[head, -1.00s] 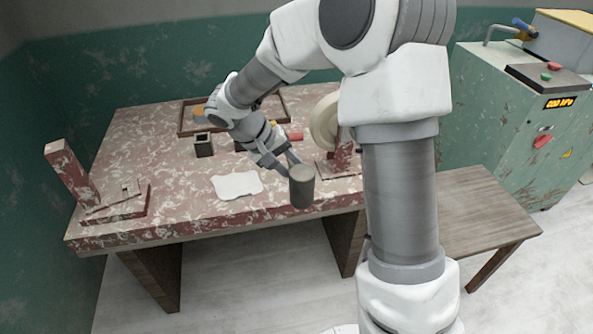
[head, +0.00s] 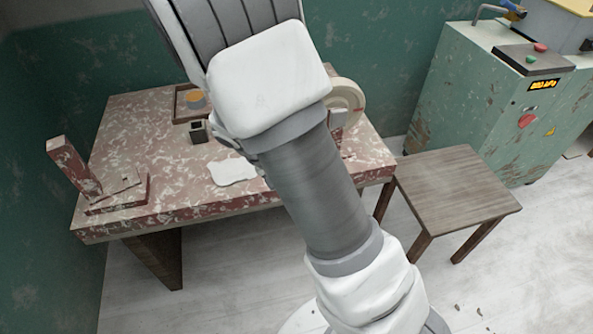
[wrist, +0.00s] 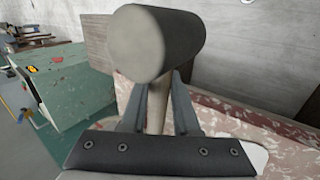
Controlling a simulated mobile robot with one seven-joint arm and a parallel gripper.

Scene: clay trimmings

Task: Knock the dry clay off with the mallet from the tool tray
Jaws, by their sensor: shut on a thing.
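The mallet (wrist: 160,42) fills the upper middle of the wrist view, with a thick grey head and a paler handle. My gripper (wrist: 158,102) is shut on the handle, and the head stands beyond the fingertips. In the head view my own arm hides both gripper and mallet. The tool tray (head: 178,118), a brown wooden frame, lies at the back of the red mottled table (head: 125,130), partly hidden by my arm. A pale round wheel (head: 347,98) stands at the table's right side. I cannot make out which surface carries dry clay.
A white flat patch (head: 232,171) and a small dark square block (head: 198,132) lie on the table. A red upright post on a base (head: 75,165) stands at its left. A wooden stool (head: 455,183) and a green cabinet (head: 480,95) stand right. Small bits lie on the floor.

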